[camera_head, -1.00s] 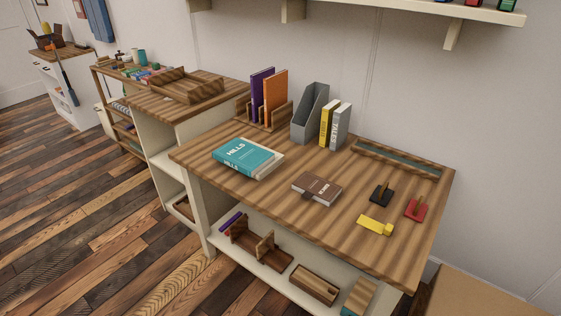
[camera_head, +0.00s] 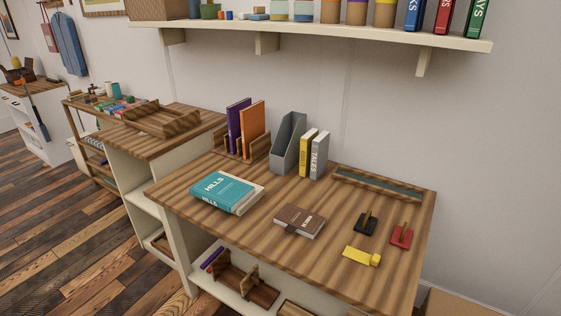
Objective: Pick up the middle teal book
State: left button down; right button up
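A teal book (camera_head: 222,188) with "HILLS" on its cover lies flat on the left part of the wooden desk (camera_head: 300,255). It rests on top of a pale book or page block whose edge shows at its right side. From this view I cannot tell how many books are in this pile. On the shelf above, blue, red and green books stand at the right end. Neither of my grippers is in view.
A brown book (camera_head: 299,220) lies mid-desk. Purple and orange books stand in a wooden holder, beside a grey magazine file (camera_head: 288,143) and yellow and grey books. Black, red and yellow small items lie at right. The wall shelf (camera_head: 330,30) overhangs the back.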

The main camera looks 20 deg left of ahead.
aim_at(226, 192)
jog(key=i+j+z, duration=0.1)
jog(key=j+z, duration=0.25)
jog(key=j, duration=0.3)
jog(key=j+z, duration=0.3)
jog(key=j, duration=0.35)
jog(key=k+j+z, duration=0.1)
jog(key=j+z, duration=0.25)
jog(key=j, duration=0.35)
jog(key=k+j+z, duration=0.15)
jog(key=j+z, duration=0.2)
jog(key=j, duration=0.3)
